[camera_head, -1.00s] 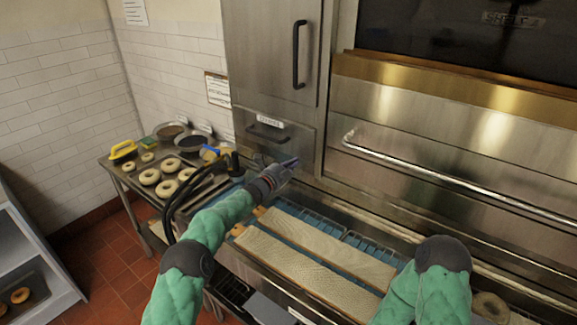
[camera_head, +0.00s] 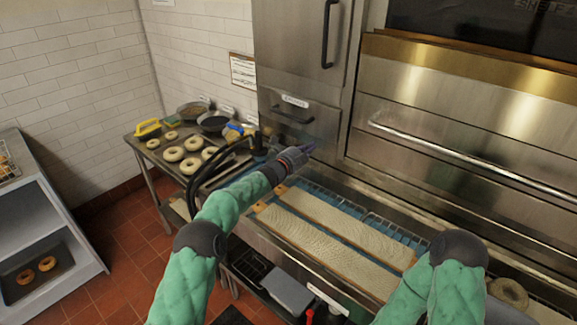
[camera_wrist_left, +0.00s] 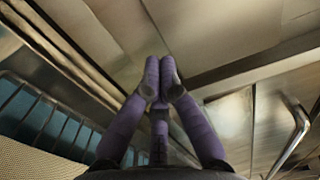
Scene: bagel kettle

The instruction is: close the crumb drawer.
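The crumb drawer (camera_head: 309,125) is a steel front with a dark handle and a white label, low in the cabinet left of the oven. I cannot tell from the head view how far it stands out. My left gripper (camera_head: 306,150) is just below and in front of the drawer's lower part; contact is unclear. In the left wrist view its purple fingers (camera_wrist_left: 159,80) are together at the tips, with nothing seen between them, against steel panels. A bar handle (camera_wrist_left: 290,135) shows at the right there. My right arm enters at lower right; its gripper is out of view.
Two pale boards (camera_head: 335,238) lie on the conveyor below the oven. The oven's long handle bar (camera_head: 470,160) runs to the right. A side table holds bagels (camera_head: 191,166), bowls and a yellow-handled tool (camera_head: 147,129). A shelf unit (camera_head: 35,215) stands at left.

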